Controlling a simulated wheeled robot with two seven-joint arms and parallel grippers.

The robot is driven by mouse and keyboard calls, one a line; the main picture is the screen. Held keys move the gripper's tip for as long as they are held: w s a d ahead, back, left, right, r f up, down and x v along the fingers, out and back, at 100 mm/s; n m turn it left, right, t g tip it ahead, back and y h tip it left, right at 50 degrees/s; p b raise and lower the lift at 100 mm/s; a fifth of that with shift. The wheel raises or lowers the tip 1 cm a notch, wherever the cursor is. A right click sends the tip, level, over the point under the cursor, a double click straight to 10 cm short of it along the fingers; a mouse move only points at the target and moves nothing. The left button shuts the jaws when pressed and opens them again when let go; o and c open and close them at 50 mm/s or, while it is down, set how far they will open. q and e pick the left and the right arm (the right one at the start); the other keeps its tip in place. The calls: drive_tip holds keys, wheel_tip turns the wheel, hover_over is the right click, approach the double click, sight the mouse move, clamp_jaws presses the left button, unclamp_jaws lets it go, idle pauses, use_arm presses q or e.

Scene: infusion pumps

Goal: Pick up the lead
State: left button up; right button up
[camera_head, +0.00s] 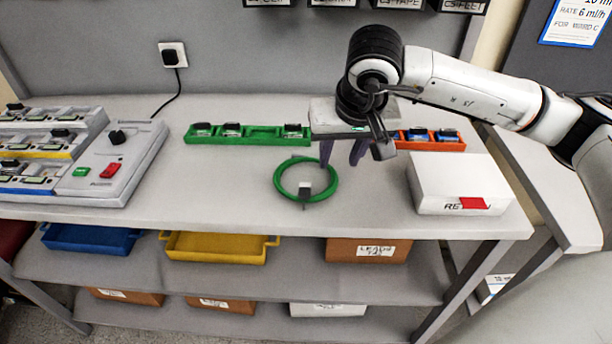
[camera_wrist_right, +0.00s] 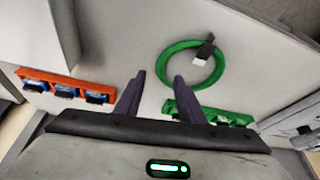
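The lead is a green coiled ring (camera_head: 281,182) with a small pale and dark plug on its near right side. It lies flat on the grey table, left of my right gripper. It also shows in the right wrist view as a green ring (camera_wrist_right: 168,72) with its plug, beyond the fingertips. My right gripper (camera_head: 342,160) points down above the table, just behind and right of the coil. In the right wrist view its two dark fingers (camera_wrist_right: 160,85) are apart with nothing between them. My left gripper is not in view.
A green tray (camera_head: 262,134) stands behind the coil, and an orange tray (camera_head: 430,147) stands to its right. A white box (camera_head: 460,185) with a red tag sits at right. A grey console (camera_head: 85,160) stands at left. Table between console and coil is clear.

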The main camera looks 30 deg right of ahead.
sight(334, 172)
drive_tip(key=x, duration=0.5)
drive_tip(key=shift+s+p, duration=0.1)
drive_tip(key=shift+p, duration=0.3)
drive_tip(key=shift+a, duration=0.1)
clamp_jaws()
wheel_tip(334, 172, up, 10)
drive_tip(key=shift+b, duration=0.4)
